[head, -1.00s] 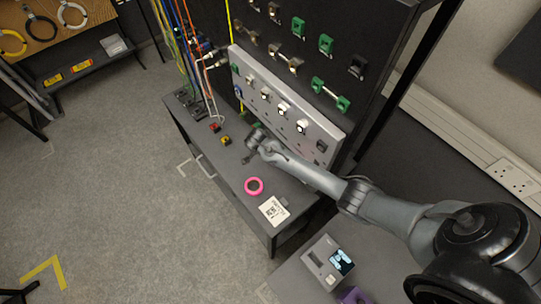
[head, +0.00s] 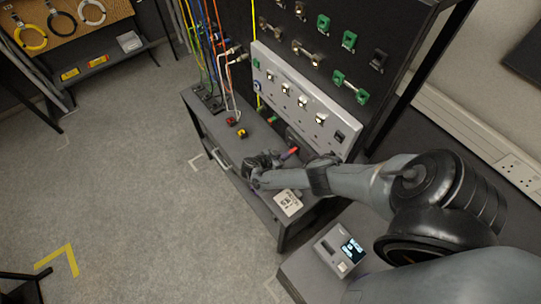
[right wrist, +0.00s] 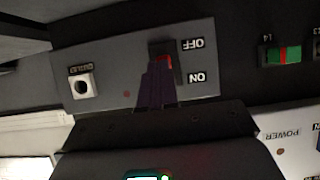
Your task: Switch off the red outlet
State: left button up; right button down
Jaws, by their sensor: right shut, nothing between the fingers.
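In the right wrist view, upside down, a grey plate carries a dark switch (right wrist: 176,62) with a red part, between the words OFF and ON. A white round-holed fitting (right wrist: 82,85) with an upside-down label sits on the same plate. My right gripper (right wrist: 156,78) is shut and empty. Its dark fingers overlap the switch's lower left edge; I cannot tell if they touch it. In the head view my right gripper (head: 279,158) is low by the panel, beside a small red thing (head: 291,153). My left gripper is out of view.
A light grey panel (head: 334,121) with a row of fittings stands behind the dark bench. Red and yellow blocks (head: 242,132) are left of my arm. A boxed device (head: 341,252) stands in front.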

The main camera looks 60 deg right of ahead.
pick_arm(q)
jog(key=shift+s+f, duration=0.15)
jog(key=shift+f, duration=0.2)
pick_arm(e)
jog(key=shift+s+d+f, duration=0.1)
jog(key=shift+f, duration=0.35)
pick_arm(q)
jog(key=shift+b, duration=0.3)
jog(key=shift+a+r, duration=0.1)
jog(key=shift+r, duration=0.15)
pick_arm(e)
jog(key=shift+s+d+r, duration=0.1)
jog(key=shift+d, duration=0.05)
